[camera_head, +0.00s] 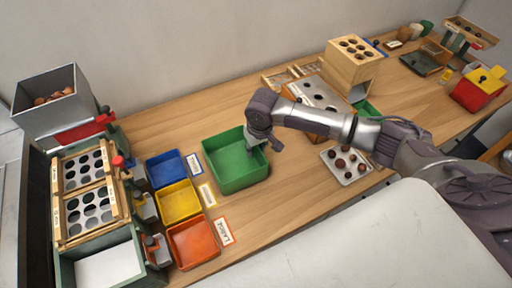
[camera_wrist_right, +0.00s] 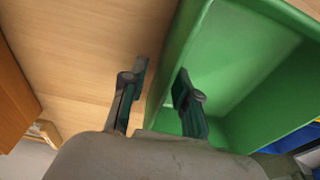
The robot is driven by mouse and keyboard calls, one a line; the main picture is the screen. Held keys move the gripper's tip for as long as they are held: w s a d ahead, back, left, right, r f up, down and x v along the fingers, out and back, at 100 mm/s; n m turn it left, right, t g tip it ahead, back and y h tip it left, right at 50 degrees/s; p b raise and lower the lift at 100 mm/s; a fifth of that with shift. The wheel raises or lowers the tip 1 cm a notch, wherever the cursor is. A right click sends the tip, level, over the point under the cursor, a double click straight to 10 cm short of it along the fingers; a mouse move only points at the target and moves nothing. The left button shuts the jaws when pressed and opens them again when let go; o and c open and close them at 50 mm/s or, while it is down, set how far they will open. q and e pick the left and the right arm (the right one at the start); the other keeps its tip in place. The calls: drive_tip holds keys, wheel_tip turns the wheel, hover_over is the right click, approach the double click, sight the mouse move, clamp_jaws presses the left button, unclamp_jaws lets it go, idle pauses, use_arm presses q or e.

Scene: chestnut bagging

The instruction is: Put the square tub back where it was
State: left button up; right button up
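The square tub (camera_head: 232,172) is green, empty and stands upright on the wooden table in the head view, right of the blue and yellow trays. In the right wrist view the green tub (camera_wrist_right: 245,60) fills the right side. My right gripper (camera_head: 268,146) is at the tub's right wall. In the wrist view its two fingers (camera_wrist_right: 161,88) stand astride that wall, one outside over the table and one inside the tub. A gap shows between the fingers, so it looks open. My left gripper is not in view.
Blue (camera_head: 167,170), yellow (camera_head: 180,202) and orange (camera_head: 194,242) trays with label cards stand left of the tub. A small white tray of chestnuts (camera_head: 346,165) lies to the right, near my arm. A wooden block with holes (camera_head: 352,65) stands behind. Bare table lies behind the tub.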

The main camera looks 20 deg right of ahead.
drive_tip(key=shift+r, duration=0.1)
drive_tip(key=r, duration=0.4)
drive_tip(key=s+r, duration=0.1)
drive_tip(key=r, duration=0.7)
drive_tip(key=shift+s+d, duration=0.1)
drive_tip(key=shift+s, duration=0.2)
